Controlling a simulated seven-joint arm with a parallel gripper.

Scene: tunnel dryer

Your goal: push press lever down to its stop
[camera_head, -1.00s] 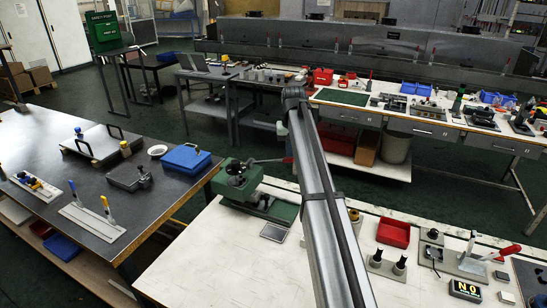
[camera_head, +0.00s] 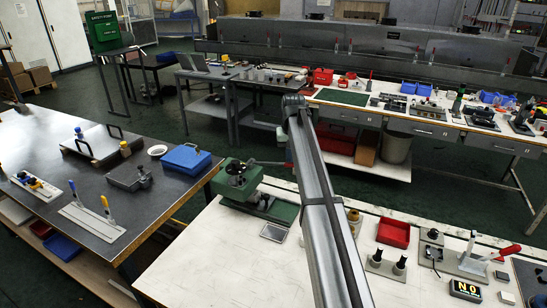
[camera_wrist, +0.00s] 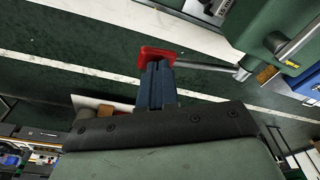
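The green press (camera_head: 240,185) stands at the left back of the white bench. Its lever (camera_head: 267,163) reaches out to the right, and its outer end is largely hidden behind my arm. In the wrist view the lever shows as a metal rod (camera_wrist: 205,67) running from the green press body (camera_wrist: 270,30) to a red handle (camera_wrist: 146,60). My gripper (camera_wrist: 158,66) has its two dark fingers side by side, apparently shut, with the tips overlapping the red handle. Whether they touch it cannot be told. The head view hides the fingertips.
A small grey plate (camera_head: 274,232) lies in front of the press. A red bin (camera_head: 394,233) and a red-handled clamp (camera_head: 490,258) stand to the right. A separate dark table (camera_head: 110,190) is at the left. The white bench's front left is clear.

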